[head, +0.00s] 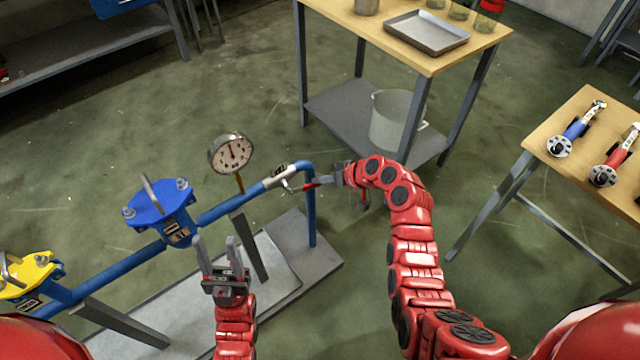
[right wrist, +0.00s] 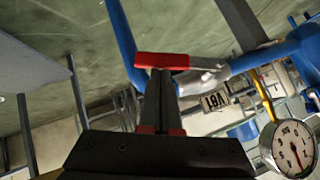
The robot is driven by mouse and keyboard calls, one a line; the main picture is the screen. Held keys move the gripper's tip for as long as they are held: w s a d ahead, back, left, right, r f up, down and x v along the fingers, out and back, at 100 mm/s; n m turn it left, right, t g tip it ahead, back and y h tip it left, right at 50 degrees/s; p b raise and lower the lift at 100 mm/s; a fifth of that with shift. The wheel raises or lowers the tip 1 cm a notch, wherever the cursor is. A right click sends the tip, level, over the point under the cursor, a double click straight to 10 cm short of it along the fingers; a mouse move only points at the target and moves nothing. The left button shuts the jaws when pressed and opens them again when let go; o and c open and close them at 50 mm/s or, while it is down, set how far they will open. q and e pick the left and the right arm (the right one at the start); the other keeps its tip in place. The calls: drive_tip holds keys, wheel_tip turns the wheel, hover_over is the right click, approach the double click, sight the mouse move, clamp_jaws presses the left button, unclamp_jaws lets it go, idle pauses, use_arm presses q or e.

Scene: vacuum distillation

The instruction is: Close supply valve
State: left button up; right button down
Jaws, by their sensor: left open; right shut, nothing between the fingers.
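The supply valve (head: 280,176) is a silver body with a label plate on the blue pipe, just right of the gauge in the head view. In the right wrist view its silver body (right wrist: 203,80) carries a red lever handle (right wrist: 162,61) lying across the picture. My right gripper (head: 316,182) is shut and empty, with its fingertips at the red handle; contact cannot be told for certain. In the wrist view the closed fingers (right wrist: 160,88) point at the handle. My left gripper (head: 216,243) is open and empty, above the base plate in front of the blue pipe.
A round pressure gauge (head: 231,153) stands above the pipe left of the valve. A blue vessel (head: 160,205) and a yellow one (head: 30,272) sit further left. A wooden-topped table (head: 375,28) stands behind, and another (head: 575,105) at right. Green floor lies between.

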drive_tip(key=s+a+f+m+g+y+b, duration=0.2)
drive_tip(key=f+m+y+b, duration=0.5)
drive_tip(key=b, duration=1.3)
drive_tip(key=shift+s+a+f+y, duration=0.5)
drive_tip(key=shift+a+f+y, duration=0.45)
drive_tip(key=shift+y, duration=0.35)
drive_tip(key=shift+a+r, duration=0.15)
